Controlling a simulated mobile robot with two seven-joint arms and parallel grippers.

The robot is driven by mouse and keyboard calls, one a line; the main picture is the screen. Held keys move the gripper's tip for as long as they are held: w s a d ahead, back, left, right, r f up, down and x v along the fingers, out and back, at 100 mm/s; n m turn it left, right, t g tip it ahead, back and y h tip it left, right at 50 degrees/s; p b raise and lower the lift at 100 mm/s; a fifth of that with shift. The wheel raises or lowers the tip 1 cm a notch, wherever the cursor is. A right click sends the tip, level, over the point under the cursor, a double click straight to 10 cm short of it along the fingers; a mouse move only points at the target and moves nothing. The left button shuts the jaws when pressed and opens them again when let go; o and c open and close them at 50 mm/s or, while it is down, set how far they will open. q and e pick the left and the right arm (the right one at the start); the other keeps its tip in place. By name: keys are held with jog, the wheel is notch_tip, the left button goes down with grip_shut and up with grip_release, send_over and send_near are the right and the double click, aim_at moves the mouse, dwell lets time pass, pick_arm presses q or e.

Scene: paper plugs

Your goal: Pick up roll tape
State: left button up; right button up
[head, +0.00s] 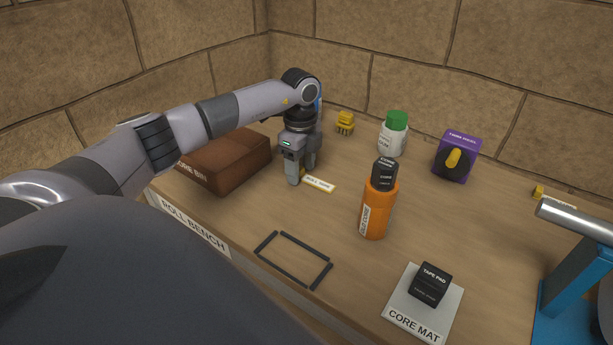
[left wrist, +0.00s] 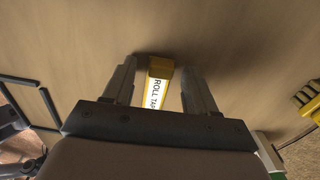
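The roll tape (left wrist: 160,70) is a small yellow piece with a white "ROLL TAPE" label, seen between the fingers in the left wrist view. In the head view its label (head: 319,184) lies on the bench just right of the fingertips, and the gripper partly hides the yellow part. My left gripper (head: 302,176) points down over it at bench level. Its fingers (left wrist: 158,74) stand open on either side of the tape, with a gap seen on both sides. My right gripper is not in view.
A brown core bin (head: 225,165) stands left of the gripper. A yellow object (head: 345,122), a green-capped white bottle (head: 393,136) and a purple box (head: 456,157) stand behind. An orange cylinder (head: 376,210), a black outline (head: 294,260) and a core mat (head: 408,318) are nearer.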

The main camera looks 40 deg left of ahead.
pick_arm(q)
grip_shut()
